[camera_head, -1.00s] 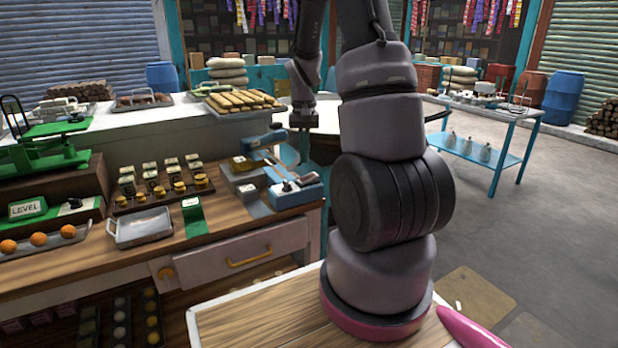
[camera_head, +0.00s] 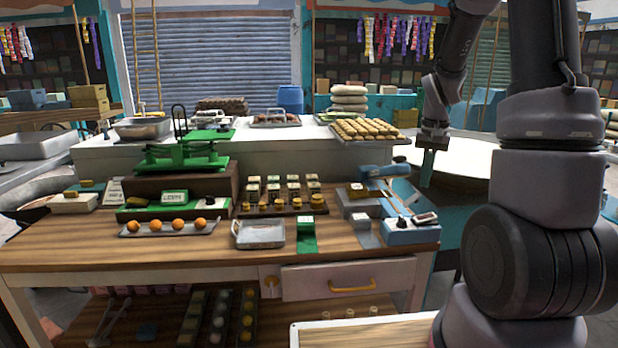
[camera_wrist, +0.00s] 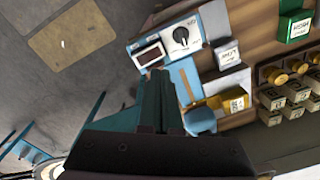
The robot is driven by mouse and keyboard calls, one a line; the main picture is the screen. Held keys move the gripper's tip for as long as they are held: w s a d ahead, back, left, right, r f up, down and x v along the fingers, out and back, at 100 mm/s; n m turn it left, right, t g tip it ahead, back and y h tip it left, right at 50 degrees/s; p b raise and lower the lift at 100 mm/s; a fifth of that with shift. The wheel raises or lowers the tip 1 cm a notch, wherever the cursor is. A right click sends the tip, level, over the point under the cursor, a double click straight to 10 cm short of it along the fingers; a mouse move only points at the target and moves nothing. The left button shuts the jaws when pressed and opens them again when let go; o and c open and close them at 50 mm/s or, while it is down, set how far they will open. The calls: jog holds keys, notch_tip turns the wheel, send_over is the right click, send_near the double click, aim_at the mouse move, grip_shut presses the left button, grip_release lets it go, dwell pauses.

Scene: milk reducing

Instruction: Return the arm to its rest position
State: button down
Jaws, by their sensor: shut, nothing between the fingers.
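My gripper (camera_head: 431,152) hangs in the air at the end of my raised, bent arm, to the right of the workbench. It points down, above and behind the blue device (camera_head: 408,229) at the bench's right end. In the wrist view, the two dark fingers (camera_wrist: 158,80) lie together with nothing between them. Beyond them that view shows the blue device (camera_wrist: 212,55) with its dial and small display. My gripper touches nothing that I can see.
The wooden workbench (camera_head: 100,250) holds a green scale (camera_head: 185,155), a tray of orange balls (camera_head: 170,228), weights (camera_head: 285,205) and an empty metal tray (camera_head: 258,235). A tray of bread-like rolls (camera_head: 368,130) stands on the white counter behind. A white round table (camera_head: 462,158) lies behind my gripper.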

jog(key=s+a+r+t+y, duration=0.1)
jog(key=s+a+r+t, duration=0.2)
jog(key=s+a+r, duration=0.3)
jog(key=s+a+r+n+t, duration=0.1)
jog(key=s+a+r+t, duration=0.2)
jog(key=s+r, duration=1)
jog(key=a+r, duration=0.2)
jog(key=a, duration=0.1)
jog(key=shift+t+y, duration=0.3)
jog(key=shift+y, duration=0.1)
jog(key=shift+a, duration=0.1)
